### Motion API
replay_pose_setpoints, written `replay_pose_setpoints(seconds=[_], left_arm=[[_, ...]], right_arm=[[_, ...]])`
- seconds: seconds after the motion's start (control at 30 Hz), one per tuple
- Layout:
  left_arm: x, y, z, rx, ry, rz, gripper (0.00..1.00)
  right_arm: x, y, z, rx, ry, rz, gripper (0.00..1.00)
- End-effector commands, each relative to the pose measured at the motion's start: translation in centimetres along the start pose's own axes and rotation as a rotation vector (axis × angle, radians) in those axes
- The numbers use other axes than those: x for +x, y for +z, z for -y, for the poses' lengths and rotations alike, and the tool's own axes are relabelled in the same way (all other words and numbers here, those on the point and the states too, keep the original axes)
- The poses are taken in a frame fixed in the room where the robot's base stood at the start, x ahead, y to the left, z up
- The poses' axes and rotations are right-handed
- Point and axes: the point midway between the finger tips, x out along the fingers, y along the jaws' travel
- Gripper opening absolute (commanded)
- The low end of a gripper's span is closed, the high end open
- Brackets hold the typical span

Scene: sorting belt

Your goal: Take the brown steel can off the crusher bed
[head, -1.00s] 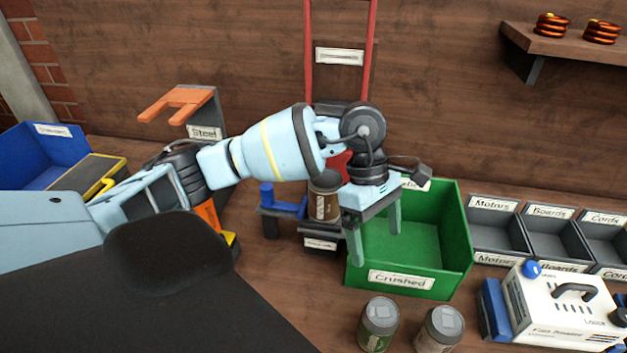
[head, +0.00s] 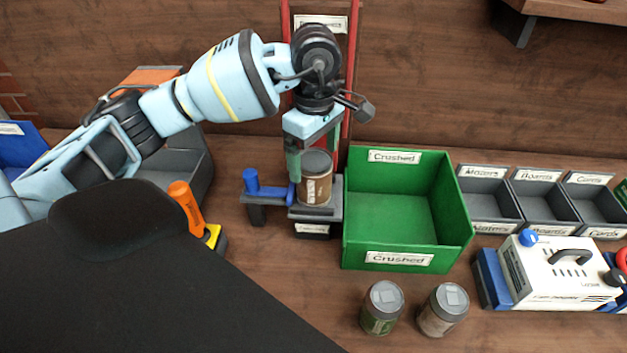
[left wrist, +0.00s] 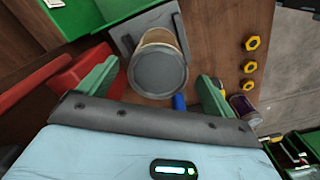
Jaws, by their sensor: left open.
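The brown can (head: 316,180) stands upright on the grey crusher bed (head: 328,211), between the blue handle and the green bin. In the left wrist view the can (left wrist: 159,70) shows its grey lid between the fingers. My left gripper (head: 314,158) is open and points down, its fingers at the upper part of the can. One green finger shows at the can's left side in the head view; the other is mostly hidden. In the left wrist view the fingers of the gripper (left wrist: 158,85) stand apart on either side of the lid. My right gripper is not in view.
The green Crushed bin (head: 357,215) stands right beside the crusher. A blue lever (head: 262,190) sits to its left. Two other cans, one green (head: 381,308) and one pale (head: 442,310), stand in front. Grey bins (head: 488,203) and a white machine (head: 562,272) are at right.

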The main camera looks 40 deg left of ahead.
Motion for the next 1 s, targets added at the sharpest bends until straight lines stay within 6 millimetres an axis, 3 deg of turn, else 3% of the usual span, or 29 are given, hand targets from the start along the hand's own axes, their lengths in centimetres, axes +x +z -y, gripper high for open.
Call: replay_pose_setpoints(seconds=[0.27, 0.6, 0.87, 1.0], left_arm=[[1.2, -0.1, 0.0, 0.000, 0.000, 0.000, 0.91], [5.5, -0.3, -0.1, 0.001, -0.001, 0.001, 0.91], [5.8, -0.3, -0.2, 0.001, 0.001, 0.001, 0.91], [5.8, -0.3, -0.2, 0.001, 0.001, 0.001, 0.76]], right_arm=[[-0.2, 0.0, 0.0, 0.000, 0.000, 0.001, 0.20], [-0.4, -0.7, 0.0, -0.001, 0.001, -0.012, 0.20], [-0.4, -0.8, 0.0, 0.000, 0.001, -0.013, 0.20], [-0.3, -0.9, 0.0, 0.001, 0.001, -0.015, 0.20]])
